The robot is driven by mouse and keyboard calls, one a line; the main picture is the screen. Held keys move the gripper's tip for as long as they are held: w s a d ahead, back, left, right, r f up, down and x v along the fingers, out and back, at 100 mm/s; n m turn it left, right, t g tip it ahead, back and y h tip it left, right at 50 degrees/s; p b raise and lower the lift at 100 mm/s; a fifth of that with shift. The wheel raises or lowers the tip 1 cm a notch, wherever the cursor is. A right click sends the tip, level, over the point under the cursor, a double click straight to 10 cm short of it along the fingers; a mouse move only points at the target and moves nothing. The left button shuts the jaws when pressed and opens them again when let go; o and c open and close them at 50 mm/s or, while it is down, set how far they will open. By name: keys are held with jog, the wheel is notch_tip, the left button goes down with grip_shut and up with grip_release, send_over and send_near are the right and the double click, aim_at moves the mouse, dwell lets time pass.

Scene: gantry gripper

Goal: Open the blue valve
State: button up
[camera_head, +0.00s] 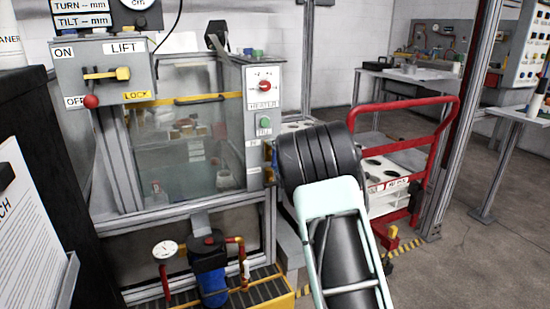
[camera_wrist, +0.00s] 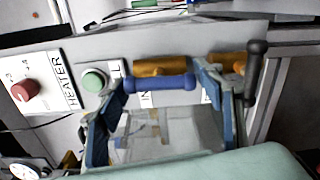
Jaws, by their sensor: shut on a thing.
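The blue valve's handle (camera_wrist: 160,85) lies level across the wrist view, in front of its brass body (camera_wrist: 160,67) on the grey panel. My gripper (camera_wrist: 164,92) is shut on this handle, with one blue-padded finger at each end of it. A second valve with a black handle (camera_wrist: 256,68) stands just to the right of the gripper, its handle upright in the picture. In the head view my own arm hides most of the gripper and the valves, at the right side of the heater panel (camera_head: 257,125).
A red heater knob (camera_wrist: 25,90) and a green button (camera_wrist: 95,80) sit left of the valve. A red cart (camera_head: 440,125) stands right of my arm. A blue filter with gauge (camera_head: 210,270) is below the glass tank (camera_head: 180,150).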

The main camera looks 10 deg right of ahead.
dwell(0.4)
jog(key=o, duration=0.9)
jog(key=v, duration=1.2)
